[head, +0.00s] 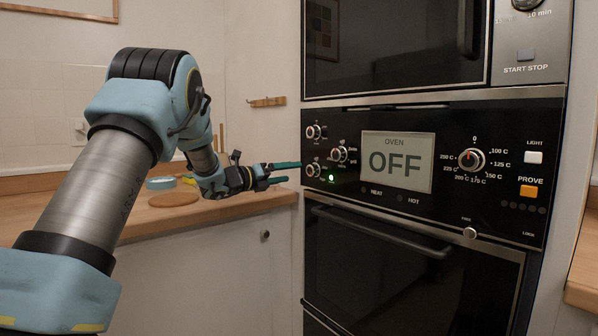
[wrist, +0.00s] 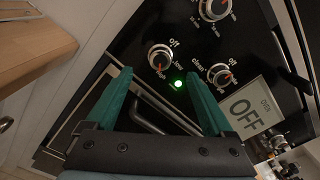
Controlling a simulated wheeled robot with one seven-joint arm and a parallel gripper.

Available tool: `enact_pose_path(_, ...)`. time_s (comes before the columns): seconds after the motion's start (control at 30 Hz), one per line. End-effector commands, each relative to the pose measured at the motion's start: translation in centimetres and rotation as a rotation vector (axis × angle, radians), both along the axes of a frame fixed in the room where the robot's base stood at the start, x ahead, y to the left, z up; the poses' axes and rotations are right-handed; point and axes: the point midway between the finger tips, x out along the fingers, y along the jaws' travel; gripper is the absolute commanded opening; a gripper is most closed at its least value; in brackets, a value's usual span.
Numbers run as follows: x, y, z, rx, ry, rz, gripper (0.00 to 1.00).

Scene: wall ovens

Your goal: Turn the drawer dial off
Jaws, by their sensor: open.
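Three small silver dials sit left of the oven display. The lower-left dial (head: 313,169) is beside a lit green light (head: 331,178); no readable label names it as the drawer dial. In the wrist view this dial (wrist: 160,57) has a red mark that seems to point away from its "off" label, toward "high". My gripper (head: 294,172) is open and empty, just left of the panel. In the wrist view its teal fingers (wrist: 158,77) are spread, with the dial beyond and between the tips, apparently untouched.
The other small dials are the upper one (head: 313,131) and the right one (head: 339,154). The oven display (head: 397,161) reads OFF. A temperature dial (head: 470,160) is further right. An oven door handle (head: 380,231) juts out below. A wooden counter (head: 225,208) lies left, under my arm.

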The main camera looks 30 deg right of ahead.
Motion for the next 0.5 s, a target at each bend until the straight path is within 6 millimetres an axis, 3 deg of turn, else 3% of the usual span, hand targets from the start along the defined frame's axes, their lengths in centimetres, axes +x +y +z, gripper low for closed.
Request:
enact_pose_path(0.3, 1.1, -5.8, 0.1, 0.0, 0.002, 0.001, 0.87)
enact_pose_path(0.5, 1.5, -7.6, 0.0, 0.0, 0.004, 0.002, 0.87)
